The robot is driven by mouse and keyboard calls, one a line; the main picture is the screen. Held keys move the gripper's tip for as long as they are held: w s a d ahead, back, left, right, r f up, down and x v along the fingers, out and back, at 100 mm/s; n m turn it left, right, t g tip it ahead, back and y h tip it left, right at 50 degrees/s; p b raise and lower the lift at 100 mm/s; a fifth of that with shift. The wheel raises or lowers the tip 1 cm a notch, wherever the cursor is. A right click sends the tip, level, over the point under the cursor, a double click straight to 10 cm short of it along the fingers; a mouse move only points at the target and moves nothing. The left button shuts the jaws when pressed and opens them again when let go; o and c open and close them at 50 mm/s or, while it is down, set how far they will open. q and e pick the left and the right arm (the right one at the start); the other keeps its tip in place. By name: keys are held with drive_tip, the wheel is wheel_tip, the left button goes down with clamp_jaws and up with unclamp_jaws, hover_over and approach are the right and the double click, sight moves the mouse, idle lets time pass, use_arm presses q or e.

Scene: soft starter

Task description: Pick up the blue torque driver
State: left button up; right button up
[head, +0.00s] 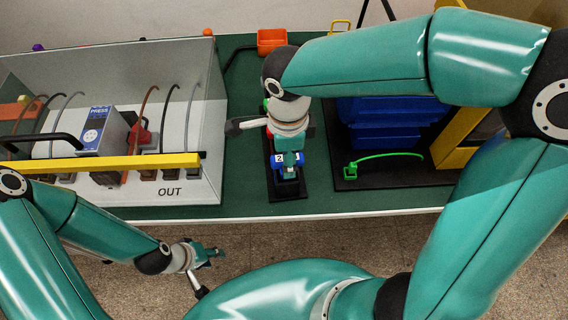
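A blue item (277,158) with a white "2" label, which looks like the blue torque driver, is on a dark narrow holder (288,195) near the front of the green bench. My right gripper (288,166) comes down over it from above and hides much of it. I cannot tell whether its fingers are closed on it. My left gripper (212,252) hangs in front of the bench, over the floor, away from the driver. Its fingers are small and seen at an angle, and nothing shows in them.
An open grey enclosure (190,190) marked OUT, with cables and a yellow bar (120,163), stands at left. A black mat (400,178) with blue bins (385,125) and a green cable (390,155) is at right.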

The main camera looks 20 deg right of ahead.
drive_tip(key=shift+f, duration=0.35)
clamp_jaws()
drive_tip(key=shift+r, duration=0.1)
wheel_tip(320, 180, up, 20)
idle(0.7)
drive_tip(key=c, duration=0.7)
unclamp_jaws()
clamp_jaws()
